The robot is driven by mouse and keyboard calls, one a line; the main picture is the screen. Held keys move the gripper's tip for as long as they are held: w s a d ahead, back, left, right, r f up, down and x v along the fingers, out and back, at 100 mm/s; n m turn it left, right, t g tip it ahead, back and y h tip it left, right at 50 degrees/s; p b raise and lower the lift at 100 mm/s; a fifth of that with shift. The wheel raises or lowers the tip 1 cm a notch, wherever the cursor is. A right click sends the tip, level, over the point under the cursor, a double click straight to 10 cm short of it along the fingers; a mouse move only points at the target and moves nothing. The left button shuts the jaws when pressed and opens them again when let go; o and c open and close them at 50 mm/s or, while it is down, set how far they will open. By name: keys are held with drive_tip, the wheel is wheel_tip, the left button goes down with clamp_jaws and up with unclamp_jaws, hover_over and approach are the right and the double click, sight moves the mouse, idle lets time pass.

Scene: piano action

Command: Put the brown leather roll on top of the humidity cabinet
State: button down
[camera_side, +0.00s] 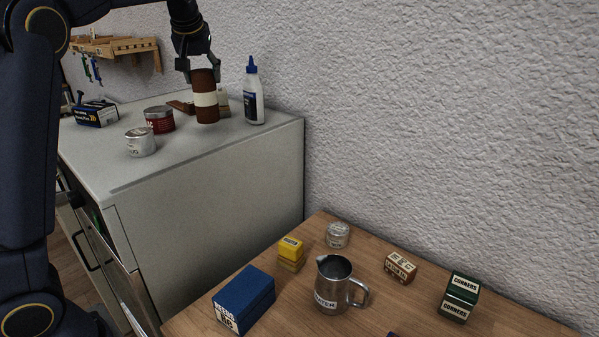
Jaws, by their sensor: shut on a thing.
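The brown leather roll (206,87) has a pale band around its middle and is upright at the back of the grey-white cabinet top (215,150). My gripper (203,75) points down at the roll's upper end, its fingers on either side, shut on it. The roll's lower end appears at or very near the cabinet top; I cannot tell whether it touches. The cabinet's front face is partly visible, and my arm covers part of its left side.
A white glue bottle (252,92) with a blue cap stands right of the roll. A red tin (159,119), a white tin (140,142) and a dark box (97,113) stand left. A wooden table (380,318) in front holds a metal jug (333,287) and several boxes.

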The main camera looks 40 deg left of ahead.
drive_tip(key=shift+s+f, duration=0.1)
drive_tip(key=shift+f, duration=1.05)
drive_tip(key=shift+f, duration=0.1)
drive_tip(key=shift+c, duration=1.7)
unclamp_jaws()
drive_tip(key=v, duration=1.1)
drive_tip(key=s+d+f+m+t+h, duration=0.1)
drive_tip(key=s+d+f+m+h, duration=0.3)
drive_tip(key=s+d+f+m, duration=0.5)
drive_tip(key=s+d+f, duration=0.9)
drive_tip(key=s+f, duration=0.2)
drive_tip(key=shift+s+d+f+h, duration=0.2)
drive_tip(key=shift+s+d+h, duration=0.15)
drive_tip(key=shift+s+h, duration=0.05)
